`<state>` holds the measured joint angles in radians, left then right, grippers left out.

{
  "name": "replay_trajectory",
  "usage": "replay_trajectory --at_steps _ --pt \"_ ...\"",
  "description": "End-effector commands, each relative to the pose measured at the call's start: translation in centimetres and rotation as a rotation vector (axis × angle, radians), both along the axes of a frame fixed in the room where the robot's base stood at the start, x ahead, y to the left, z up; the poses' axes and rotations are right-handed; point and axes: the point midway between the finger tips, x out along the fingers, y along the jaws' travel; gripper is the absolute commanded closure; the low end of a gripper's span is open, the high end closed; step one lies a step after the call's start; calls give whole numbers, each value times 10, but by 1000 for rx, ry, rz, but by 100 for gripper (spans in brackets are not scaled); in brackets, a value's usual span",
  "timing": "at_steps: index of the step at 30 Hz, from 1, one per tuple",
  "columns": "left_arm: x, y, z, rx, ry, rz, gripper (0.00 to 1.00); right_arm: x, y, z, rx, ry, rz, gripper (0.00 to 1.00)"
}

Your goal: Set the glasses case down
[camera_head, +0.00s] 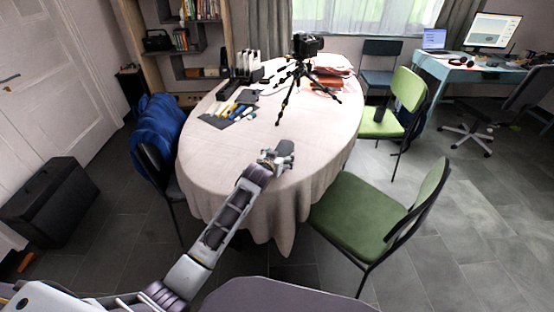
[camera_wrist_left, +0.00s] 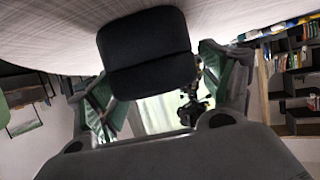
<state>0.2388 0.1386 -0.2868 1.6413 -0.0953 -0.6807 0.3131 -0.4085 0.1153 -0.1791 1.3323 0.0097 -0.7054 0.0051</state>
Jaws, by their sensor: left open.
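The glasses case (camera_wrist_left: 146,50) is a dark, rounded case in the left wrist view, between my left gripper's two fingers. In the head view the case (camera_head: 285,147) shows small and dark at the end of my left arm, over the near part of the oval table (camera_head: 225,160). My left gripper (camera_head: 273,157) is open around the case. In the wrist view the fingers stand on either side of it, with the pale tabletop behind. I cannot tell whether its underside touches the cloth. My right gripper is not in view.
A camera on a black tripod (camera_head: 294,84) stands farther back on the table. Pens and a dark mat (camera_head: 214,121) lie at the left. Green chairs (camera_head: 375,215) stand at the right, and a blue jacket (camera_head: 158,125) hangs at the left.

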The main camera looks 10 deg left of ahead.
Motion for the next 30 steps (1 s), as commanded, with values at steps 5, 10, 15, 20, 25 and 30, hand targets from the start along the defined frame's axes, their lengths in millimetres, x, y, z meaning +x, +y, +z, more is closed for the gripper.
replay_trajectory --at_steps 5,10,15,20,25,30 --pt "-3 0 3 0 0 0 20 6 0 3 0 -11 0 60" --pt "-13 1 7 0 0 0 20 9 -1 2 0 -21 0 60" --pt "-26 3 13 0 0 0 20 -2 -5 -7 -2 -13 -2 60" --pt "-41 4 19 0 0 0 20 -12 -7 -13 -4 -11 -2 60" --pt "-56 6 26 0 -1 0 20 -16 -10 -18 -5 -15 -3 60" --pt "-72 7 32 0 0 0 20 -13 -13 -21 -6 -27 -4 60"
